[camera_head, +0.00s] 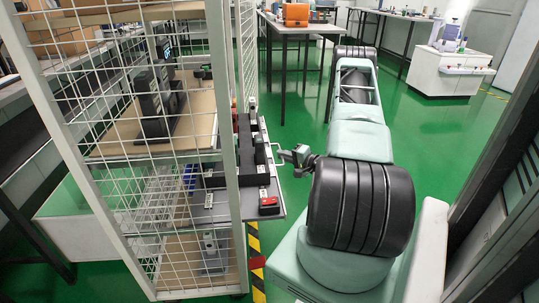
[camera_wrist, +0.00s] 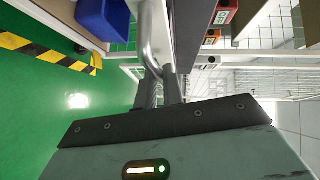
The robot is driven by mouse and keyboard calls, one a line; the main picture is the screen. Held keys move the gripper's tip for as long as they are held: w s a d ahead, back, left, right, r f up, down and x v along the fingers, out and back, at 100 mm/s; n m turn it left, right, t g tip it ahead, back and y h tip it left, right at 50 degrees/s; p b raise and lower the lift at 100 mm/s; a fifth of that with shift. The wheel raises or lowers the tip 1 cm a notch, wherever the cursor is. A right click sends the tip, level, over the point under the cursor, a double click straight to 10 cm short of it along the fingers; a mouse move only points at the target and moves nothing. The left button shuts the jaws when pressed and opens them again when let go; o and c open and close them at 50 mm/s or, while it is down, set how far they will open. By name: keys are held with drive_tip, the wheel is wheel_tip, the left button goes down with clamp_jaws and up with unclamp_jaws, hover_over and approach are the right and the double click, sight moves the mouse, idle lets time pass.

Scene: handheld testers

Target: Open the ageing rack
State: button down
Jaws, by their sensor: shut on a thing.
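The ageing rack (camera_head: 228,100) is a pale-framed cage with wire mesh sides and several shelves, on the left of the head view. A dark tray (camera_head: 225,211) at mid height sticks out from its right side, carrying black devices and a small red unit. My gripper (camera_head: 292,157) is at the outer edge of this tray. In the wrist view, my gripper (camera_wrist: 160,90) is shut on a curved grey metal handle (camera_wrist: 147,38). The handle's far end and its mount are partly hidden by the dark panel edge beside it.
Yellow-black floor tape (camera_head: 256,262) runs beside the rack. A red unit (camera_wrist: 223,14) and a blue box (camera_wrist: 103,18) show near the handle. A table with an orange case (camera_head: 296,14) and a white bench (camera_head: 450,70) stand behind.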

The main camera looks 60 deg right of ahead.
drive_tip(key=s+d+p, duration=0.1)
drive_tip(key=s+d, duration=0.7)
drive_tip(key=s, duration=0.2)
drive_tip(key=shift+s+d, duration=0.2)
drive_tip(key=shift+d, duration=0.15)
drive_tip(key=c, duration=1.5)
unclamp_jaws()
drive_tip(key=s+p, duration=0.1)
drive_tip(key=s, duration=0.4)
drive_tip(key=s+a+r+p, duration=0.1)
drive_tip(key=s, duration=0.5)
drive_tip(key=s+r+p, duration=0.1)
drive_tip(key=s, duration=0.5)
drive_tip(key=shift+a+r, duration=0.2)
drive_tip(key=shift+a, duration=0.1)
drive_tip(key=shift+s+d, duration=0.1)
